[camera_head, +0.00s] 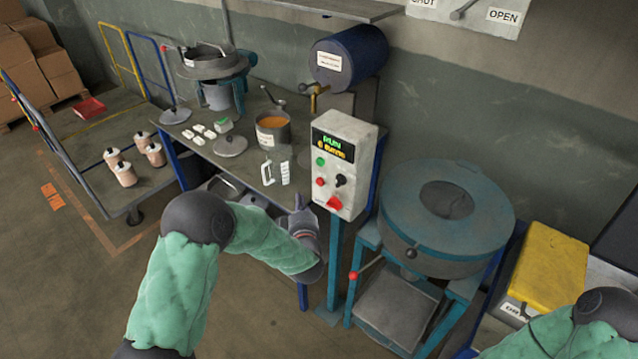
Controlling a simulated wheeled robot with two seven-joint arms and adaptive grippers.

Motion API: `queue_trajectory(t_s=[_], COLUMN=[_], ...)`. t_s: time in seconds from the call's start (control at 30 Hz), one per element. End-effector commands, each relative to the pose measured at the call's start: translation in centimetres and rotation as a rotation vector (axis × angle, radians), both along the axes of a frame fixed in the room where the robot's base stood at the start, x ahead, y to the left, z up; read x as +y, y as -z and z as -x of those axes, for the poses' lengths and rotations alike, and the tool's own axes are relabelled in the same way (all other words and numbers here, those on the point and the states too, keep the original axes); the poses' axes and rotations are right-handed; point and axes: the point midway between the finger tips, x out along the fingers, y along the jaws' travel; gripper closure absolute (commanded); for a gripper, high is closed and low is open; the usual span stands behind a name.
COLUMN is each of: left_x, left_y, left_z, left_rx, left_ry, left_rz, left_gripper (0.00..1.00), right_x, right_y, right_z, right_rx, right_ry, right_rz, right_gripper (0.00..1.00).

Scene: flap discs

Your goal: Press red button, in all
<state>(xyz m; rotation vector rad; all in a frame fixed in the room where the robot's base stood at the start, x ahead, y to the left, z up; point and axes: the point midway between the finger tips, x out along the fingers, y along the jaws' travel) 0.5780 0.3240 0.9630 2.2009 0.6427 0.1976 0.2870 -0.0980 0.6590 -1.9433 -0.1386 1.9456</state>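A pale grey control box (352,137) stands on a blue-green post. Its lit display (332,145) shows RUN in green and yellow text below. Under it are a green button (320,161), a small red button (320,181), a black knob (340,180) and a larger red control (334,203) low on the face. My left gripper (304,201) points up, just left of the box's lower part, and looks apart from the buttons in this view. Its fingers are small and dark, so their opening is unclear. My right arm enters at the lower right; its gripper is out of frame.
A workbench (206,153) with a pot (272,130), lid and small parts is behind my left arm. A round blue-grey machine (398,215) stands right of the box, with a yellow-topped bin (548,265) beyond. A cart (95,190) with jars is at left.

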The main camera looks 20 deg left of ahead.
Motion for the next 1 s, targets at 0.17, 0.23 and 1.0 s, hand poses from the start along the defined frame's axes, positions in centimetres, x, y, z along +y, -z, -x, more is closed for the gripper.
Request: queue_trajectory(t_s=[0.17,0.23,1.0], left_x=[-0.7,-0.9,-1.5], left_y=[0.0,0.1,0.0], left_z=[-2.3,-3.1,-5.7], left_rx=[-0.001,0.000,0.000], left_ry=[0.001,0.001,0.000], left_rz=[0.001,0.000,0.000], left_gripper=[1.00,1.00,1.00], right_x=[0.0,0.0,0.0], right_y=[0.0,0.0,1.0], right_z=[0.0,0.0,0.0], right_rx=[0.000,0.000,0.000], right_ry=[0.000,0.000,0.000], right_rz=[0.000,0.000,0.000], right_gripper=[0.60,0.60,0.60])
